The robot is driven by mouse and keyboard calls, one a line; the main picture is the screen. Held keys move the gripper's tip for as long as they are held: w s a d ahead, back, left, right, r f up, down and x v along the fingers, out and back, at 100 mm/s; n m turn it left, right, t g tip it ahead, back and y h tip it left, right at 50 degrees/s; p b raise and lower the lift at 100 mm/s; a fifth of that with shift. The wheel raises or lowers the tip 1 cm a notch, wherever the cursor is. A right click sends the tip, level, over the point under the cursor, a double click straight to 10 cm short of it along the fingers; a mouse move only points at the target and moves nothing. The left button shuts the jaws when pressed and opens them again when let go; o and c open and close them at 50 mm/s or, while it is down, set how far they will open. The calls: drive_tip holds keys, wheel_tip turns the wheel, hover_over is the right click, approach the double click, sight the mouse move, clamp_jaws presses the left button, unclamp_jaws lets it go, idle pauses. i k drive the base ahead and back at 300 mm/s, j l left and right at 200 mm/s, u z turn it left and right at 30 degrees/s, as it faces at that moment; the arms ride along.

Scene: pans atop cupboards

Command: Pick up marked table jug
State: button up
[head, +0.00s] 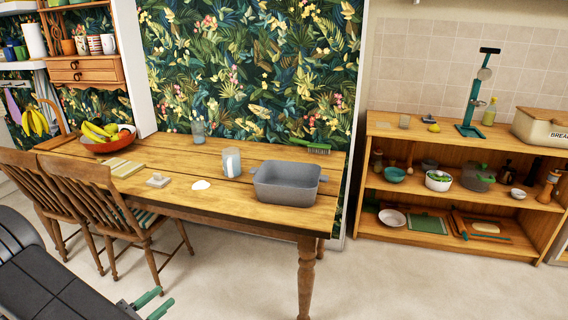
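No mark shows clearly on any jug. A clear glass vessel with whitish contents (231,162), possibly the jug, stands upright on the wooden table (180,180), left of a grey two-handled pan. A second, bluish clear glass vessel (198,131) stands further back near the patterned wall. I cannot tell for certain which one is the jug. My gripper (165,296) shows at the bottom left, with its two teal fingers apart and nothing between them. It is in front of the table and well away from both vessels.
The grey pan (287,187) sits near the table's right end, with a green brush (311,146) behind it. A red fruit bowl (108,144) is at the left. Wooden chairs (90,200) block the table's left front. Open floor lies before the shelf unit (455,190).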

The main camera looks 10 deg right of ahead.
sight(231, 156)
drive_tip(key=i+j+z, duration=0.55)
drive_tip(key=j+z, duration=0.25)
drive_tip(key=i+j+z, duration=0.25)
drive_tip(key=j, duration=0.2)
drive_tip(key=j+z, duration=0.25)
drive_tip(key=j, duration=0.15)
drive_tip(key=i+j, duration=0.25)
drive_tip(key=j, duration=0.15)
drive_tip(key=i+j, duration=0.2)
drive_tip(key=j, duration=0.15)
